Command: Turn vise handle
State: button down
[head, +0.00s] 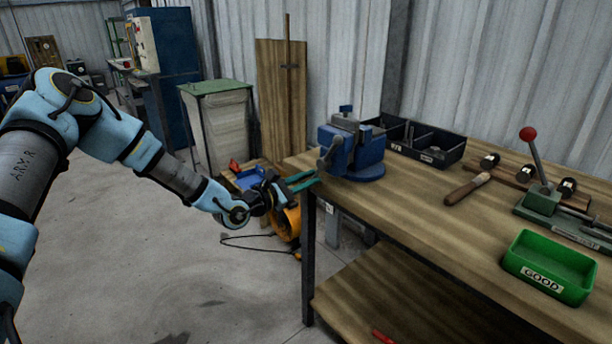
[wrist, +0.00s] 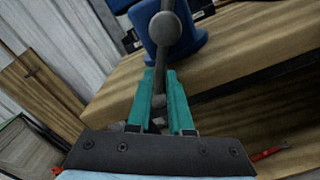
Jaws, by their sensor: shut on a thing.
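The blue vise (head: 362,155) stands on the near left corner of the wooden workbench. Its grey bar handle (head: 326,158) hangs at the vise's left side, tilted in the head view. In the wrist view, the vise handle (wrist: 164,32) shows a large round knob at the top, and its bar runs down between my teal fingers. My gripper (head: 304,181) is at the bench's left edge, and its fingers (wrist: 160,78) are shut on the handle's lower part. The exact contact is partly hidden. The blue vise body (wrist: 186,38) is just beyond the handle.
The workbench (head: 420,205) also bears a black divided tray (head: 425,154), a brush (head: 466,189), a red-knobbed lever press (head: 538,170) and a green GOOD bin (head: 550,266). Open floor lies left of the bench.

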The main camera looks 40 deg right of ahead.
jog(key=shift+s+f+n+b, duration=0.1)
jog(key=shift+s+n+b, duration=0.35)
jog(key=shift+n, duration=0.55)
jog(key=shift+s+f+n+b, duration=0.15)
jog(key=shift+s+n+b, duration=0.25)
jog(key=shift+n, duration=0.6)
jog(key=shift+s+f+n+b, duration=0.1)
jog(key=shift+s+n+b, duration=0.3)
jog(key=shift+n, duration=0.6)
jog(key=shift+s, duration=0.15)
jog(key=c, duration=0.8)
grip_release()
jog(key=a, duration=0.3)
jog(key=a+b, duration=0.1)
jog(key=a, duration=0.3)
jog(key=a+b, duration=0.1)
jog(key=a, duration=0.2)
jog(key=shift+w+a, duration=0.3)
jog(key=shift+a, duration=0.1)
